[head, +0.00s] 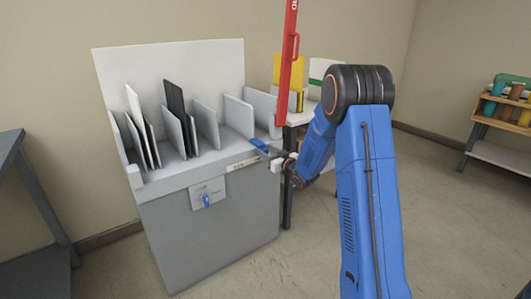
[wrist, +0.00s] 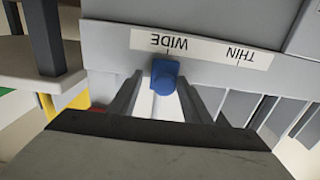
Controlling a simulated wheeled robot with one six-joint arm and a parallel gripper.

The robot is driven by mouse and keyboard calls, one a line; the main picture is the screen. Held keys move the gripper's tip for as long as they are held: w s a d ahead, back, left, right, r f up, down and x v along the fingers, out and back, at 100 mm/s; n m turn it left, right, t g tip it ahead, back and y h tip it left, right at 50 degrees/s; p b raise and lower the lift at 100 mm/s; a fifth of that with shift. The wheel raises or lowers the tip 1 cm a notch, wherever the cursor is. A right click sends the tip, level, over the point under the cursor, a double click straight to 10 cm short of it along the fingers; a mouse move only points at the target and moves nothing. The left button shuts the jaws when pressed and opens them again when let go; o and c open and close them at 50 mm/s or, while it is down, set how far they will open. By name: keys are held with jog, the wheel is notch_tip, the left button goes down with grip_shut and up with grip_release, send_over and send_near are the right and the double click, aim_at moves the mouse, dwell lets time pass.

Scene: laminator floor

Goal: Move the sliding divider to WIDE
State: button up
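The sliding divider's blue knob (wrist: 165,74) sits on the grey machine's front edge, at the WIDE end of a white label strip (wrist: 205,47) reading WIDE and THIN, upside down in the wrist view. My gripper (wrist: 161,82) is open, with one dark finger on each side of the knob and small gaps visible. In the head view my gripper (head: 271,153) reaches the knob from the right. Which divider plate the knob carries is unclear.
Grey plates (head: 206,124) and dark and white boards (head: 175,112) stand upright in the machine. A panel with a blue switch (head: 207,201) is on its front. A red bar with a handle (head: 290,65) rises behind my gripper, near a white table (head: 300,117). Open floor lies in front.

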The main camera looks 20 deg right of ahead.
dwell(0.3)
jog(key=v, duration=1.7)
jog(key=shift+s, duration=0.2)
jog(key=shift+r, duration=0.1)
jog(key=s+a+r+m+g+h, duration=0.1)
jog(key=s+r+m+g+h, duration=0.2)
jog(key=s, duration=0.4)
jog(key=s+r+g+h, duration=0.3)
jog(key=s+r+h, duration=0.15)
jog(key=s, duration=0.35)
jog(key=s+a+g+y, duration=0.1)
jog(key=s+a+g, duration=0.2)
jog(key=s, duration=1.1)
jog(key=s+a+g+y, duration=0.1)
jog(key=s+a+g, duration=0.2)
jog(key=s, duration=1.2)
jog(key=a, duration=0.3)
jog(key=shift+s+f+m, duration=0.15)
jog(key=shift+f+m, duration=0.15)
jog(key=shift+f, duration=0.05)
